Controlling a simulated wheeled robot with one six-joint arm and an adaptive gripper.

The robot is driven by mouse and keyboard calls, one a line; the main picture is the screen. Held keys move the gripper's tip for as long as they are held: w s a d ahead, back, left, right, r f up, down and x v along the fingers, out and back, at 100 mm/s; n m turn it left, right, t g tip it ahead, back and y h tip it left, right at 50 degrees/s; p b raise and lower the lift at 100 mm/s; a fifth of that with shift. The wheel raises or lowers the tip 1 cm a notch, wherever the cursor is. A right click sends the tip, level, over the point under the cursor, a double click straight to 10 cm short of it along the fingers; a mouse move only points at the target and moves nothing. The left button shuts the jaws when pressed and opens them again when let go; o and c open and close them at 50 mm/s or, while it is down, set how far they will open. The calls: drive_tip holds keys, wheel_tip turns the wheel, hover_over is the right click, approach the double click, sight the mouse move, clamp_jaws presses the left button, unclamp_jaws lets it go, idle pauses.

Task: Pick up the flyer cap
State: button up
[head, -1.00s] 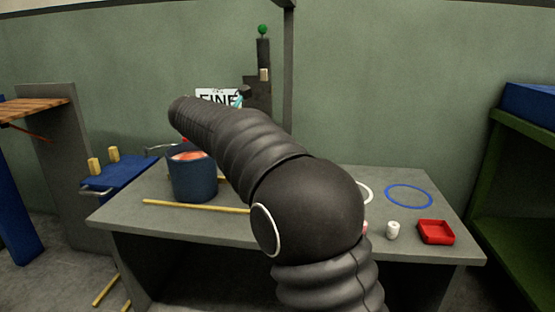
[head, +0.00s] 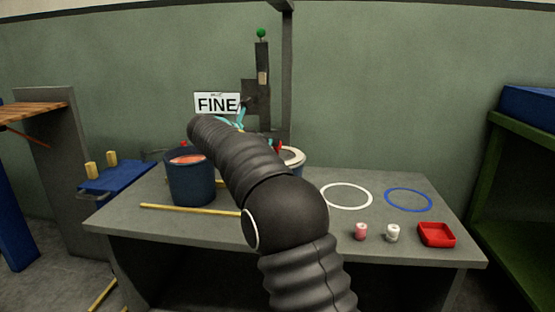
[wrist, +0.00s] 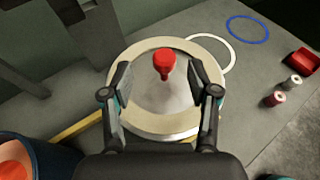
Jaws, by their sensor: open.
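In the wrist view, a red knob-shaped piece (wrist: 164,63), which looks like the flyer cap, stands at the middle of a round drum (wrist: 184,126) with a cream rim and a pale grey top. My gripper (wrist: 160,82) is open and empty, its two fingers spread on either side of the red piece with gaps to both. I cannot tell how far above the piece the fingertips are. In the head view, the drum (head: 294,157) shows partly behind my arm on the grey table (head: 390,215), with a bit of red beside it.
A dark blue bucket (head: 190,182) with reddish contents stands left of my arm. A yellow rod (head: 185,208) lies in front. White (head: 346,209) and blue (head: 408,200) rings, pink (head: 361,231) and white (head: 392,233) spools and a red tray (head: 436,234) are at right. A post (head: 287,70) rises behind.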

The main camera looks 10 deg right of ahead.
sight(277, 151)
drive_tip(key=x, duration=0.2)
drive_tip(key=b+x, duration=0.1)
drive_tip(key=x, duration=0.1)
drive_tip(key=shift+s+d+f, duration=0.15)
drive_tip(key=shift+s, duration=0.05)
drive_tip(key=shift+w+d+f, duration=0.1)
drive_tip(key=shift+w+d, duration=0.2)
drive_tip(key=shift+d, duration=0.1)
clamp_jaws()
